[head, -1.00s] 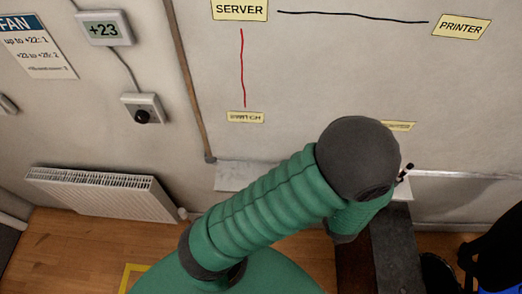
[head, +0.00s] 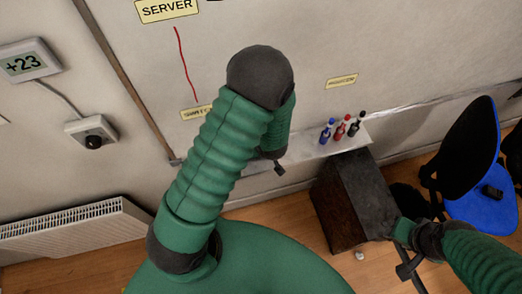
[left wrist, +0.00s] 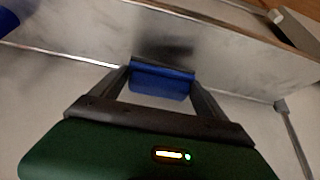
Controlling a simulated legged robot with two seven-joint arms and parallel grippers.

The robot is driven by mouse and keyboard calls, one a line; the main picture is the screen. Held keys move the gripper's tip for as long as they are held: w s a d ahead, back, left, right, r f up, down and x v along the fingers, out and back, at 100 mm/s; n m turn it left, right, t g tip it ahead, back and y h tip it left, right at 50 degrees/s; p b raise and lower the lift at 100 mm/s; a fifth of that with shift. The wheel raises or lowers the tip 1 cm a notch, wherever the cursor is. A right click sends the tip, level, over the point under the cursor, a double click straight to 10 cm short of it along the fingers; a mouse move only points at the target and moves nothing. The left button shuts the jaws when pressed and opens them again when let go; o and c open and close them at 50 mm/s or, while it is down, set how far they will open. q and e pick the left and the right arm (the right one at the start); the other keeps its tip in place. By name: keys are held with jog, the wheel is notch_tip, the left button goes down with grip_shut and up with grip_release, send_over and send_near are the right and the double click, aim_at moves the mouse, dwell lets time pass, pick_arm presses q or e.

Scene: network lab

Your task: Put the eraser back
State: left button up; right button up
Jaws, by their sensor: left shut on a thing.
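In the left wrist view, my left gripper (left wrist: 162,82) is shut on a blue block with a dark edge, the eraser (left wrist: 160,86). A pale grey surface with a thin bright edge lies beyond it; I cannot tell whether the eraser touches it. In the head view, my left gripper (head: 279,167) is small and dark, close to the left part of the pale ledge (head: 308,149) under the board; the eraser is not clear there. My right gripper (head: 407,268) is at the lower right, beside a dark cabinet; its fingers are too unclear to judge.
A blue marker (head: 327,131), a red marker (head: 342,128) and a black marker (head: 356,125) stand on the ledge's right part. The dark cabinet (head: 343,205) is below. A blue chair (head: 475,205) is at right, a radiator (head: 75,230) at left.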

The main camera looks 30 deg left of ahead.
pick_arm(q)
jog(key=f, duration=0.1)
jog(key=d+f, duration=0.1)
jog(key=f, duration=0.1)
jog(key=shift+d, duration=0.2)
jog(key=shift+c, duration=0.7)
jog(key=shift+d+r, duration=0.15)
jog(key=shift+d, duration=0.5)
jog(key=shift+d+r, duration=0.15)
jog(key=shift+d, duration=0.45)
jog(key=shift+f, duration=0.15)
jog(key=o, duration=1.1)
jog(key=shift+a, duration=0.3)
jog(key=shift+o, duration=1)
jog(key=shift+s+a, duration=0.1)
jog(key=shift+a, duration=0.3)
jog(key=shift+s+a, duration=0.15)
jog(key=shift+a, duration=0.15)
jog(key=shift+d+f, duration=0.1)
pick_arm(e)
jog(key=shift+s+d+f, duration=0.1)
jog(key=shift+d+f, duration=0.15)
jog(key=shift+d, duration=0.25)
jog(key=shift+s+d+f, duration=0.1)
jog(key=shift+d+f, duration=0.15)
jog(key=shift+d, duration=0.25)
pick_arm(q)
jog(key=shift+d, duration=0.3)
pick_arm(e)
jog(key=shift+w+d, duration=0.1)
